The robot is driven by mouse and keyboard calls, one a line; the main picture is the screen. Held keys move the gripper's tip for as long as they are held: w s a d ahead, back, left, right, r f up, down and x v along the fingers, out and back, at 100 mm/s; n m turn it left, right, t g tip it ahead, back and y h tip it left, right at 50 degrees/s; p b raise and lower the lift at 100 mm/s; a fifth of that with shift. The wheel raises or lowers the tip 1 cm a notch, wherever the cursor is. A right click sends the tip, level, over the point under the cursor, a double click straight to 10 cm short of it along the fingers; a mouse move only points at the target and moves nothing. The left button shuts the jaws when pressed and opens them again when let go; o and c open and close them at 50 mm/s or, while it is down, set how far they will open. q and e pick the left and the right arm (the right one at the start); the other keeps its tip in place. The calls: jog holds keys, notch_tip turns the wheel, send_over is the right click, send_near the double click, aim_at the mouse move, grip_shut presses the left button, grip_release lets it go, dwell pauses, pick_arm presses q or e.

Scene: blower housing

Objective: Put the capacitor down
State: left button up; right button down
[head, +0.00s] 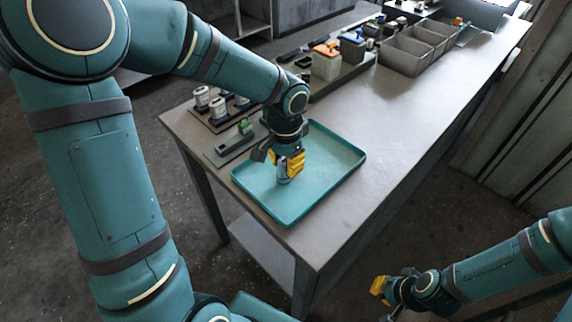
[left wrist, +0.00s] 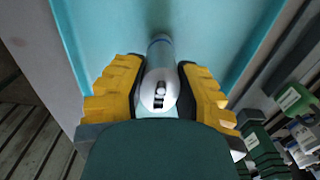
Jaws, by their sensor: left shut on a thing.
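The capacitor (left wrist: 160,88) is a silver-grey cylinder with terminals on its top end. My left gripper (left wrist: 158,85) is shut on it, one yellow finger on each side. In the head view the capacitor (head: 283,179) is upright below the yellow fingers of my left gripper (head: 288,165), over the teal tray (head: 327,190). I cannot tell whether its lower end touches the tray floor. My right gripper (head: 381,296) is at the lower right, away from the table; its finger opening is too small to tell.
The grey table (head: 400,125) is clear right of the tray. A holder with several white cylinders (head: 202,97) and a small green part (head: 245,127) stand behind the tray at left.

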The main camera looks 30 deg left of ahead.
aim_at(285, 159)
pick_arm(q)
jog(key=shift+f, duration=0.15)
jog(key=o, duration=0.9)
notch_tip(285, 159, up, 12)
jog(key=p, duration=0.3)
